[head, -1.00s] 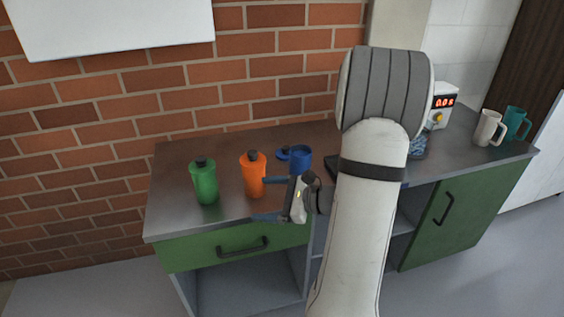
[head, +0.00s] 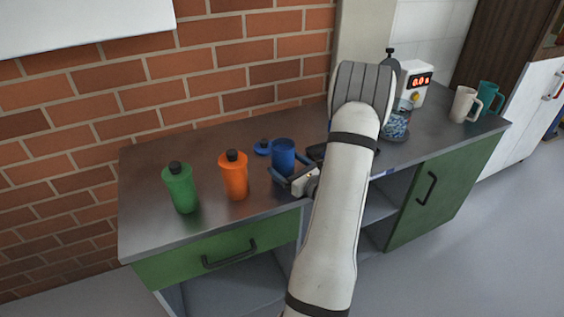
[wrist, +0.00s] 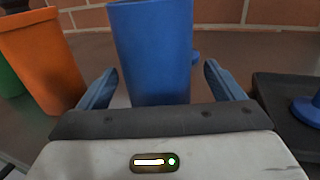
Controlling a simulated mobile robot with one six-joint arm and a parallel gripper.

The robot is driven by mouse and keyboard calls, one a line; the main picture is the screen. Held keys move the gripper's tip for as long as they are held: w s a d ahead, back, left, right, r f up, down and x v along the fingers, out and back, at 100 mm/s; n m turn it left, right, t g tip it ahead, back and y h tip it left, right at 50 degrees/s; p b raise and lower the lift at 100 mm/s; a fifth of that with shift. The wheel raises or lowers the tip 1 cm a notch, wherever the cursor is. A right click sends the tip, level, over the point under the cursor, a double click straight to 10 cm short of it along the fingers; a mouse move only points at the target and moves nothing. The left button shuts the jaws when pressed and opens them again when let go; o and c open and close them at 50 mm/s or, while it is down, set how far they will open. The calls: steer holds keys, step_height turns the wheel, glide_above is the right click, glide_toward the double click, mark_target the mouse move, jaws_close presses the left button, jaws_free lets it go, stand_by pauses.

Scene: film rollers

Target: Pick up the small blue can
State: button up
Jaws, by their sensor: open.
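The small blue can (head: 284,154) stands upright on the counter, right of the orange bottle. In the wrist view the blue can (wrist: 152,52) stands straight ahead, its lower part between my two blue fingers. My gripper (head: 290,176) is open at the can's near side, low over the counter. In the wrist view a gap shows on each side between the can and the fingers of my gripper (wrist: 158,88).
An orange bottle (head: 234,176) and a green bottle (head: 181,188) stand to the left. A blue lid-like piece (head: 262,147) lies behind the can. A dark flat object (wrist: 288,108) is close on the right. Two mugs stand at the counter's far right.

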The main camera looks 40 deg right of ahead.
steer(key=w, duration=0.4)
steer(key=shift+a, duration=0.25)
steer(key=shift+s, duration=0.1)
steer(key=shift+r, duration=0.1)
steer(key=c, duration=1.4)
